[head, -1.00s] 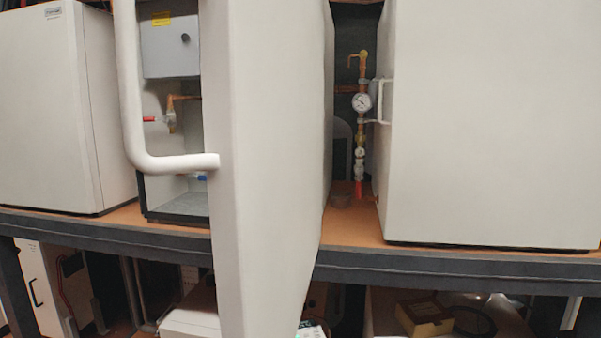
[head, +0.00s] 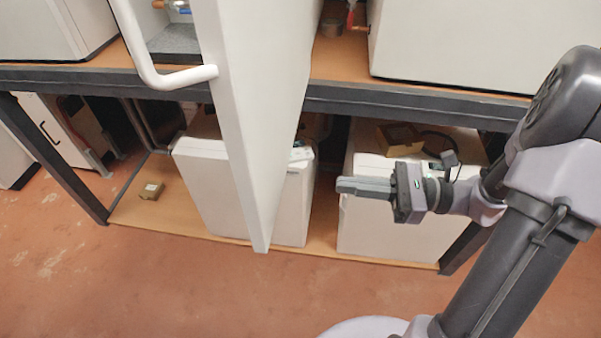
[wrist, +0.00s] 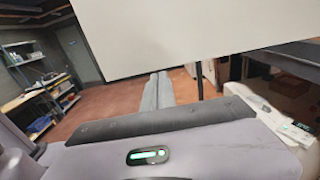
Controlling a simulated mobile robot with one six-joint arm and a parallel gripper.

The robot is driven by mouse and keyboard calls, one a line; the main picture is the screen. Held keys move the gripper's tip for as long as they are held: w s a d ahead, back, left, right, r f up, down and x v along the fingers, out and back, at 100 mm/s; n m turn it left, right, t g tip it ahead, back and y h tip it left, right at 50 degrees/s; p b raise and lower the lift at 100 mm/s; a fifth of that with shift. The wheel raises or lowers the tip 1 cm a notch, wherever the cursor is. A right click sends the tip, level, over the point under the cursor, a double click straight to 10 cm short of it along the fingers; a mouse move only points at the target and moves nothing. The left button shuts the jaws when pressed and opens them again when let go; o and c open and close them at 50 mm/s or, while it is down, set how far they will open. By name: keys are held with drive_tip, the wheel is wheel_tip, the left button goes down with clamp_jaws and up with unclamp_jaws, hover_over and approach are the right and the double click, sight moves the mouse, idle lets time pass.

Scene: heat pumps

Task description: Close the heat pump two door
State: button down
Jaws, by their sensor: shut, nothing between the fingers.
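The white heat pump door (head: 262,110) stands wide open, sticking out from the shelf towards me. Its white bar handle (head: 150,70) is on the door's left face. Behind it, part of the open heat pump's inside (head: 172,40) shows at the top left. My gripper (head: 340,188) is shut and empty, to the right of the door and below the upper shelf, with a gap to the door in the head view. In the wrist view a large pale panel (wrist: 190,30), likely the door, fills the top above my shut fingers (wrist: 158,90).
White units (head: 375,225) stand on the lower shelf. Another closed white cabinet (head: 450,45) is at the upper right. The red floor (head: 150,290) in front is clear.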

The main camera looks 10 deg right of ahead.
sight(283, 179)
drive_tip(key=x, duration=0.9)
drive_tip(key=shift+a+b, duration=0.35)
drive_tip(key=shift+a, duration=0.05)
drive_tip(key=shift+w+a, duration=0.1)
